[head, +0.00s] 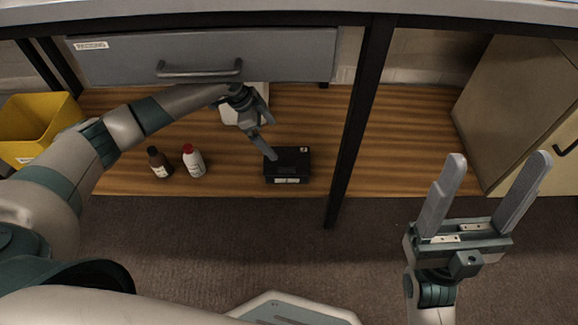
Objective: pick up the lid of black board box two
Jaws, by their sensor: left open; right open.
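A small black box (291,166) with white labels on its front sits on the wooden lower shelf, left of the black table leg. I cannot make out a separate lid or a number on it. My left gripper (268,138) reaches in under the drawer and is open. One fingertip is at the upper left edge of the black box; I cannot tell whether it touches. My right gripper (486,180) is open and empty, with fingers pointing up, above the floor to the right.
A brown bottle (158,162) and a white bottle with a red cap (193,160) stand left of the box. A grey drawer (205,57) hangs above; a yellow bin (38,125) is left, a cabinet (515,105) right.

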